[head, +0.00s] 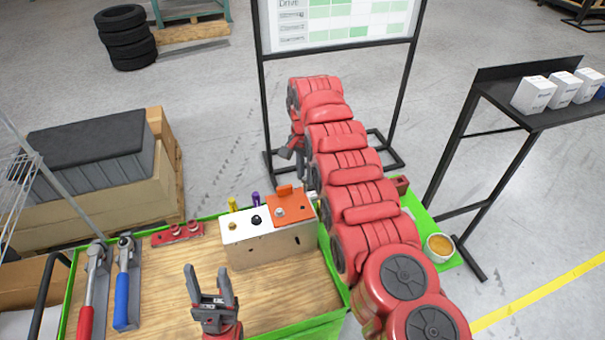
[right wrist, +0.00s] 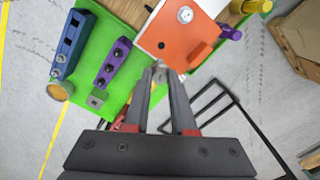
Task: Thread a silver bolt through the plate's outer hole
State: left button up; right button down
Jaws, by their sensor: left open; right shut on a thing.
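The orange plate (head: 292,206) lies on the right part of the white-topped chassis box (head: 270,246). A silver bolt head (head: 279,212) sits in it; this head also shows in the right wrist view (right wrist: 185,14). A dark open hole (right wrist: 162,45) is near the plate's edge closest to my right gripper. My right gripper (right wrist: 160,74) is shut on a small silver bolt (right wrist: 157,76), mostly hidden between the fingertips, just beside the plate edge. Whether it touches the plate is unclear. My left gripper (head: 211,276) is open and empty in front of the box.
A yellow (head: 233,204) and a purple peg (head: 256,198) stand behind the box. A red bolt holder (head: 177,234) and two ratchets (head: 126,285) lie left. Right of the box are a blue rack (right wrist: 72,43), a purple rack (right wrist: 115,61) and a bowl (head: 440,246).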

aim_at(302, 183)
jog(key=shift+s+a, duration=0.3)
jog(key=shift+a, duration=0.05)
jog(key=shift+f+m, duration=0.1)
jog(key=shift+m, duration=0.2)
jog(key=shift+f, duration=1)
jog(key=shift+f+b, duration=0.4)
jog(key=shift+f, duration=0.9)
jog(key=shift+f, duration=0.1)
jog(key=shift+s+f+b, duration=0.1)
jog(key=shift+f+b, duration=0.25)
jog(key=shift+f, duration=0.3)
jog(key=shift+f+b, duration=0.7)
